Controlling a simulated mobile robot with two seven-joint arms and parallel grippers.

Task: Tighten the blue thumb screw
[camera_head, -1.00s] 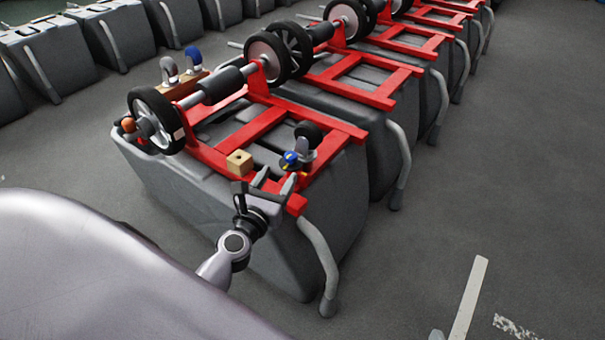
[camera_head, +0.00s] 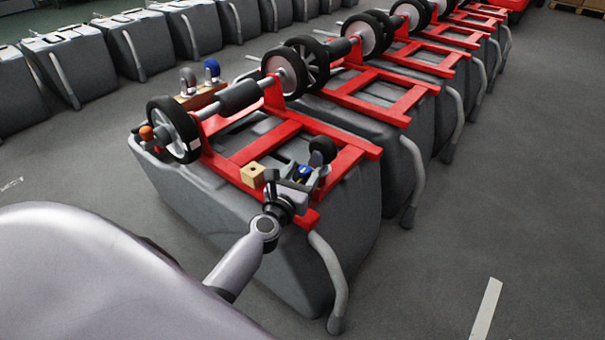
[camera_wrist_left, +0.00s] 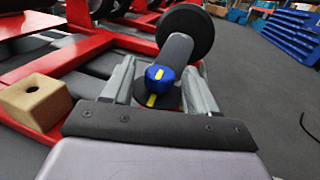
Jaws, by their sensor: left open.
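The blue thumb screw (camera_head: 304,171) with a yellow mark sits on a grey caster bracket at the near corner of the red frame (camera_head: 345,165). In the left wrist view the screw (camera_wrist_left: 159,75) lies between the two fingers of my left gripper (camera_wrist_left: 160,88). The fingers are open, one on each side of it; whether they touch it I cannot tell. In the head view my left gripper (camera_head: 290,186) partly covers the screw and bracket. The black caster wheel (camera_wrist_left: 185,34) is just beyond the screw. My right gripper is not in view.
A wooden block (camera_head: 252,174) with a hole stands on the frame close left of the gripper; it also shows in the left wrist view (camera_wrist_left: 36,101). A blue-topped part (camera_head: 211,69) stands farther back. More grey tanks stand behind. Floor at right is clear.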

